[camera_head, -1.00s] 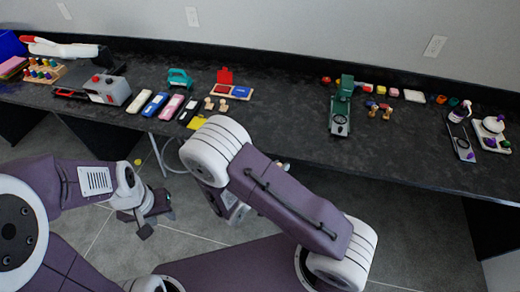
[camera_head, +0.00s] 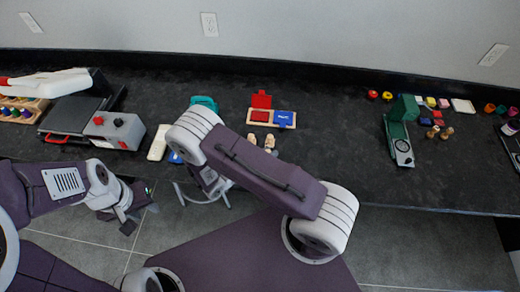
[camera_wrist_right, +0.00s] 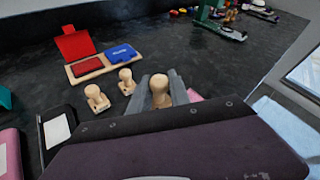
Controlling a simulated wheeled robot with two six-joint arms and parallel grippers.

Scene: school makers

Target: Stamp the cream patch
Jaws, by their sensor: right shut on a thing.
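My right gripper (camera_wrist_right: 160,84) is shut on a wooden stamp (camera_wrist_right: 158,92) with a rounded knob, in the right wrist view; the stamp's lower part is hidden. In the head view my right arm hides this gripper. Two similar stamps (camera_wrist_right: 97,98) (camera_wrist_right: 126,82) stand to its left. A wooden board (camera_wrist_right: 92,70) beyond them holds a red ink pad (camera_wrist_right: 85,66) and a blue one (camera_wrist_right: 121,53). My left gripper (camera_head: 138,212) is open and empty in front of the table. I cannot tell which thing is the cream patch; a cream case (camera_head: 158,143) lies at the table's left part.
A pink piece (camera_wrist_right: 193,95) shows behind my right gripper. A black case (camera_wrist_right: 57,130) and a pink case (camera_wrist_right: 10,152) lie at lower left. A green press (camera_head: 400,135) stands to the right, near a white sheet (camera_head: 463,106). The tabletop between board and press is clear.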

